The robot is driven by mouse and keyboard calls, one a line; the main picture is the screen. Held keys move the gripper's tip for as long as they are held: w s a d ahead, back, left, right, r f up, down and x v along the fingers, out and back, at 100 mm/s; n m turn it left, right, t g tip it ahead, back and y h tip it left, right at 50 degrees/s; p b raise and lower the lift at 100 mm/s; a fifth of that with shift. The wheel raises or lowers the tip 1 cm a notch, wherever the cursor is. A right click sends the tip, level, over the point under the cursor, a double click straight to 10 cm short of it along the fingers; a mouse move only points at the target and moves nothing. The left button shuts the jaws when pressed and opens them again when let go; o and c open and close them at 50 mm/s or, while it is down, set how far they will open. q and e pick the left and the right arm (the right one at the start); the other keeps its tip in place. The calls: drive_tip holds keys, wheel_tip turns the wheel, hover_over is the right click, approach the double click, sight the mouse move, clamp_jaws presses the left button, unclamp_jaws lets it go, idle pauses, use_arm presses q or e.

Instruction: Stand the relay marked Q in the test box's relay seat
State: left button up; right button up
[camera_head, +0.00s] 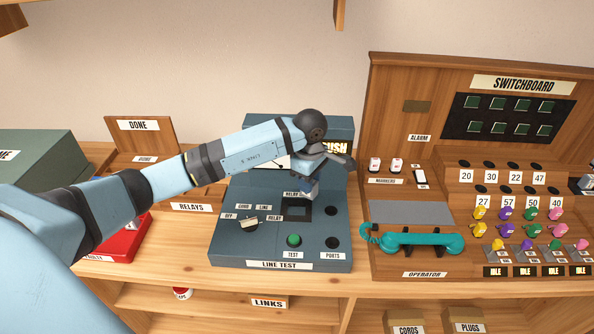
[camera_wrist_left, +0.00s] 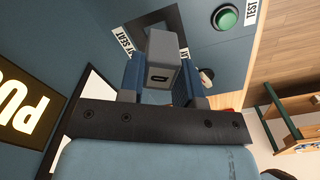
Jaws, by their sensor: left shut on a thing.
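My left gripper (camera_head: 306,188) is above the test box (camera_head: 223,253), just over the relay seat (camera_head: 297,210), a dark square opening. In the left wrist view, the left gripper (camera_wrist_left: 160,88) is shut on a grey block, the relay (camera_wrist_left: 167,47). The relay seems to be above the seat, but the exact gap cannot be told. My right gripper is not in view.
On the test box are a knob (camera_head: 249,222), a green TEST button (camera_head: 293,240) and dark ports (camera_head: 331,239). The switchboard (camera_head: 405,124) with a teal handset (camera_head: 425,243) stands close on the right. The relays rack (camera_head: 137,171) is on the left, partly behind my arm.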

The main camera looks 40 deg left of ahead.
use_arm(q)
drive_tip(key=shift+s+a+f+n+b, duration=0.1)
drive_tip(key=shift+a+f+n+b, duration=0.2)
drive_tip(key=shift+a+f+n, duration=0.5)
drive_tip(key=shift+s+a+f+n+b, duration=0.1)
drive_tip(key=shift+a+f+n+b, duration=0.3)
drive_tip(key=shift+f+n, duration=0.8)
drive_tip(key=shift+s+a+f+n+b, duration=0.1)
drive_tip(key=shift+a+f+n+b, duration=0.1)
drive_tip(key=shift+a+f+n, duration=0.65)
drive_tip(key=shift+d+f+n, duration=0.2)
drive_tip(key=shift+f+n, duration=0.05)
drive_tip(key=shift+f, duration=0.1)
drive_tip(key=shift+f+b, duration=0.25)
drive_tip(key=shift+b, duration=0.15)
drive_tip(key=shift+f+b, duration=0.1)
drive_tip(key=shift+b, duration=0.25)
drive_tip(key=shift+f+b, duration=0.55)
drive_tip(key=shift+f, duration=0.1)
